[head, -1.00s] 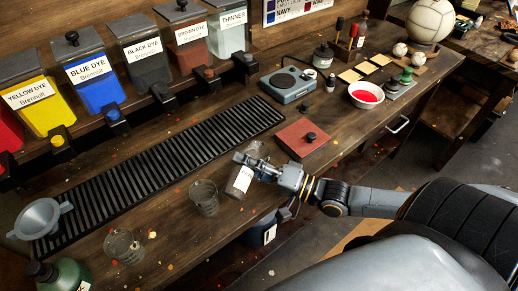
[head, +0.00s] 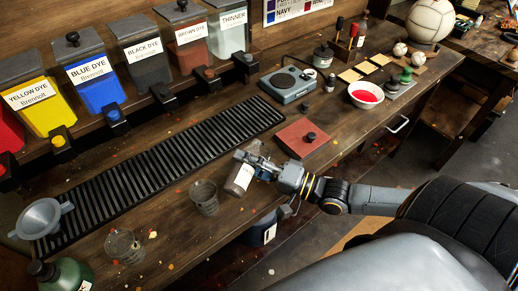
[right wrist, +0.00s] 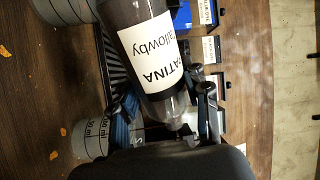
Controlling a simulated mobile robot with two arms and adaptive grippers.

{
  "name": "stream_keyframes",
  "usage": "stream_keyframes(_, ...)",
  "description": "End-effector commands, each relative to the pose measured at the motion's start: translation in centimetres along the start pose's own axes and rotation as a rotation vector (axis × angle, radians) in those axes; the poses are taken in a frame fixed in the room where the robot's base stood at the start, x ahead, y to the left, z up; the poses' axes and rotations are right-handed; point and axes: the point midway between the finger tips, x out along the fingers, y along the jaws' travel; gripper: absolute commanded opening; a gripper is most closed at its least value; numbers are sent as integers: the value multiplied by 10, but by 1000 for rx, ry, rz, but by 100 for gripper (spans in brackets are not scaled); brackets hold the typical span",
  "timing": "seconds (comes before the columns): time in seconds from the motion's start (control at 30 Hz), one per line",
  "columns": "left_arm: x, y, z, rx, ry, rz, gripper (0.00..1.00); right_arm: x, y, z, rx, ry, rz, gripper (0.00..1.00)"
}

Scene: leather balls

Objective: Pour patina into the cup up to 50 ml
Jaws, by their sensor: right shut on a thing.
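My right gripper (head: 250,164) is shut on the patina bottle (head: 239,180), a clear bottle with a white label and dark contents. The bottle leans, its lower end toward the left, near the bench's front edge. In the right wrist view the bottle (right wrist: 145,45) reads "PATINA" and its narrow neck points to the bottom of the picture. A clear cup (head: 204,198) stands upright on the bench just left of the bottle, apart from it. A cup with ml marks (right wrist: 88,140) shows in the right wrist view. Another clear cup (head: 124,246) stands farther left. My left gripper is not in view.
A black slatted mat (head: 160,176) lies behind the cups, below the dye dispensers (head: 97,82). A grey funnel (head: 40,218) and a green bottle (head: 65,275) stand at left. A red square (head: 303,138) and a scale (head: 289,84) lie behind my right gripper.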

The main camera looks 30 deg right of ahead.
Motion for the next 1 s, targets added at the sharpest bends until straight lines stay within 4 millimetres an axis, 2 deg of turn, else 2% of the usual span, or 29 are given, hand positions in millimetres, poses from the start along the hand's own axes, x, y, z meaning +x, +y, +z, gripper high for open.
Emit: stream_keyframes(1.0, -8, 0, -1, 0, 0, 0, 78, 0, -6, -3, 89, 6, -1, 9)
